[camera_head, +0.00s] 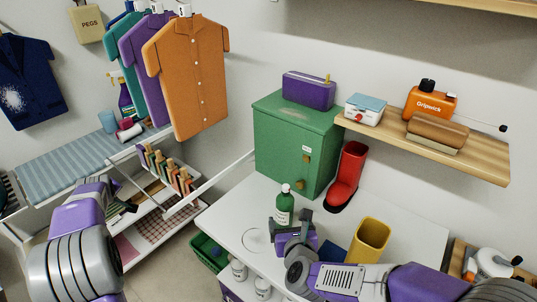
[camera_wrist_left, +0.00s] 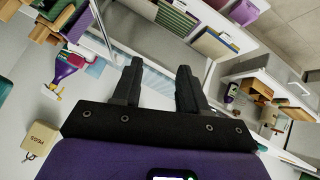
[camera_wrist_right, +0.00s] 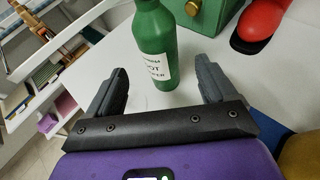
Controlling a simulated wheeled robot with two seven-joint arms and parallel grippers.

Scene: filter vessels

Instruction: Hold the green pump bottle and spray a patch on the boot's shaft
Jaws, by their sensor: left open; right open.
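The green pump bottle (camera_head: 284,208) has a white top and stands upright on the white table. In the right wrist view the bottle (camera_wrist_right: 152,40) shows a white label, and its top is cut off. My right gripper (camera_head: 292,228) is open at the near side of the bottle. In its wrist view the bottle lines up between the spread fingertips (camera_wrist_right: 163,76), with a gap on each side. The red boot (camera_head: 347,178) stands upright behind and right of the bottle, beside the green cabinet. My left gripper (camera_wrist_left: 160,70) is open and empty, over the shelf rack at left.
The green cabinet (camera_head: 292,142) stands behind the bottle. A yellow container (camera_head: 370,240) stands close to the right of my right gripper. A wooden wall shelf (camera_head: 480,160) hangs above the table's right side. A purple spray bottle (camera_head: 126,100) stands at the far left.

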